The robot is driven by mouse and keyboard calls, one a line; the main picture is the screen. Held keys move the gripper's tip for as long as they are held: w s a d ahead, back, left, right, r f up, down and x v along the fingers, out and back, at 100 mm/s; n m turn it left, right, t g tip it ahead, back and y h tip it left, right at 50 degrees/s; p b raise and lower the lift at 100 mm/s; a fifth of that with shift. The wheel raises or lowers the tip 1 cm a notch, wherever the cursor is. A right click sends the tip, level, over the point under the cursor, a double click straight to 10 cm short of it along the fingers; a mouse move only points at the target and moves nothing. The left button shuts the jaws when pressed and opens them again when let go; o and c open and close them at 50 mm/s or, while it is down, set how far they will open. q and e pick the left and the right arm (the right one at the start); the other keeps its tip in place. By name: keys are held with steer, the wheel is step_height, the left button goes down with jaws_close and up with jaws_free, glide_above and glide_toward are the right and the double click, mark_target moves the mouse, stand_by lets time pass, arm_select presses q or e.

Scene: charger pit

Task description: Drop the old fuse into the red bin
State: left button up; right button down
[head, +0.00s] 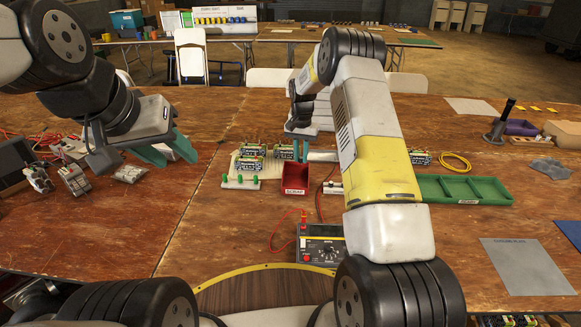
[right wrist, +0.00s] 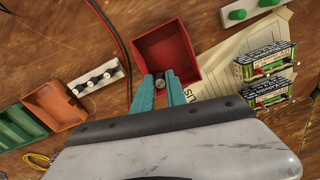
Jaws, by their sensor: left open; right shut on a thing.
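The old fuse (right wrist: 160,80), a small dark cylinder, sits between the fingertips of my right gripper in the right wrist view. My right gripper (right wrist: 161,92) is shut on it. The red bin (right wrist: 178,44) lies below the fingertips, which overlap its near edge in this view. In the head view the red bin (head: 295,186) stands on the table with a "SCRAP" label, just below my right gripper (head: 301,150). The fuse is not clear in the head view. My left gripper (head: 168,150) is open and empty above the left table.
A green tray (head: 463,189) lies to the right. A strip with small parts (right wrist: 98,79) lies beside the bin. The front left table is clear.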

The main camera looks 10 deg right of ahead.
steer(key=shift+f, duration=1.75)
steer(key=c, duration=1.3)
jaws_free()
steer(key=shift+o, duration=0.2)
